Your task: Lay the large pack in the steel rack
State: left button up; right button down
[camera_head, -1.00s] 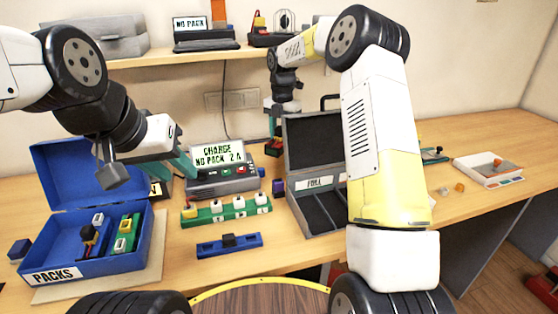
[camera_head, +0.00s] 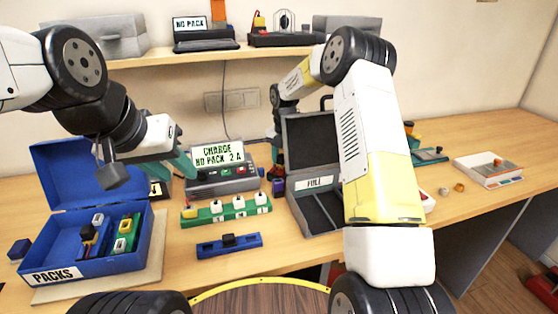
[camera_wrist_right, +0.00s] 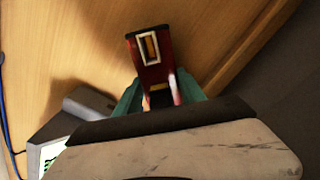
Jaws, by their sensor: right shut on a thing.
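A red pack (camera_wrist_right: 152,65) with a pale-framed yellow socket is between the teal fingers of my right gripper (camera_wrist_right: 160,90), which is shut on it. In the head view the right gripper (camera_head: 278,160) is small and dark, between the charger and the open grey steel case (camera_head: 300,208), which I take as the rack. The case has long compartments, a raised lid and a label reading FULL; my right arm hides its right part. The pack is outside the case, at its left. My left gripper (camera_head: 183,165) is beside the charger; its opening cannot be told.
A blue PACKS box (camera_head: 85,268) holds several packs at left. A green strip (camera_head: 226,211) and a blue bar (camera_head: 229,245) lie in front of the charger. A white tray (camera_head: 487,172) stands at right. A shelf (camera_head: 180,60) runs behind.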

jog(key=shift+f, duration=0.75)
jog(key=shift+f, duration=0.15)
jog(key=c, duration=0.7)
grip_release()
